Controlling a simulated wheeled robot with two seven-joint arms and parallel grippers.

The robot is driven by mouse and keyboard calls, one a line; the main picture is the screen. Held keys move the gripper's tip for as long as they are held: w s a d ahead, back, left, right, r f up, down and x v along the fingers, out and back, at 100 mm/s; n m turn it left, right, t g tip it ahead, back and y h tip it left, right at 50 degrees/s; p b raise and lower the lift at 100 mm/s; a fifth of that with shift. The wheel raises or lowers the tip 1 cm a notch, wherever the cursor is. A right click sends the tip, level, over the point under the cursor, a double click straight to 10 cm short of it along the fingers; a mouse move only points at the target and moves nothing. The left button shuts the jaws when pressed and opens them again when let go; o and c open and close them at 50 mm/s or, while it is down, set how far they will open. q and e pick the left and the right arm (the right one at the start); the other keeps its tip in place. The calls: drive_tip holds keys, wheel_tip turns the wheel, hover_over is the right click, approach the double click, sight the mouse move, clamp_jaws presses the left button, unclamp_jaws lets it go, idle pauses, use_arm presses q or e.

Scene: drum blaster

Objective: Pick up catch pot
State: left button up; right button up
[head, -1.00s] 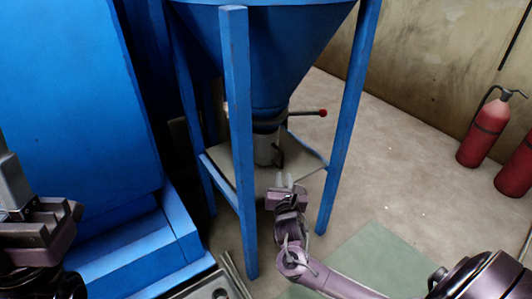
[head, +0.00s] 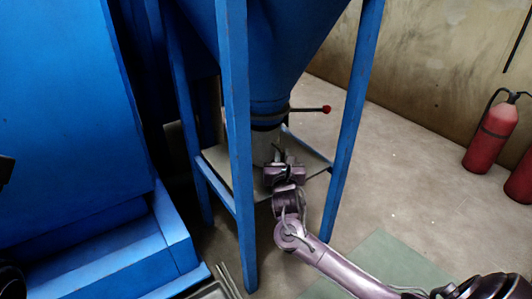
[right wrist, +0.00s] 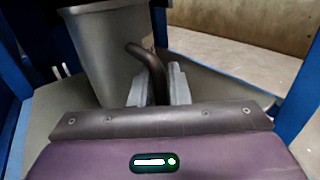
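The catch pot (head: 264,147) is a grey, bucket-like vessel under the blue hopper's outlet, partly hidden by a blue leg and my right gripper. In the right wrist view the pot (right wrist: 108,52) looks upright, with a dark curved handle (right wrist: 153,62) on its side. My right gripper (head: 283,160) is at this handle. In the right wrist view its two pale fingers (right wrist: 160,85) stand on either side of the handle, with little or no gap, and look shut on it. My left gripper is out of the head view, apart from dark arm parts at the left edge.
The blue hopper (head: 270,60) stands on blue legs (head: 238,150) around a grey plate (head: 316,163). A red-knobbed lever (head: 311,109) sticks out right of the outlet. A large blue cabinet (head: 65,110) fills the left. Red extinguishers (head: 490,140) stand at right; the floor between is clear.

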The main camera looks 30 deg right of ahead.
drive_tip(key=shift+w+d, duration=0.1)
drive_tip(key=shift+w, duration=0.15)
drive_tip(key=shift+c, duration=0.5)
clamp_jaws()
drive_tip(key=shift+r, duration=0.15)
drive_tip(key=shift+r, duration=0.1)
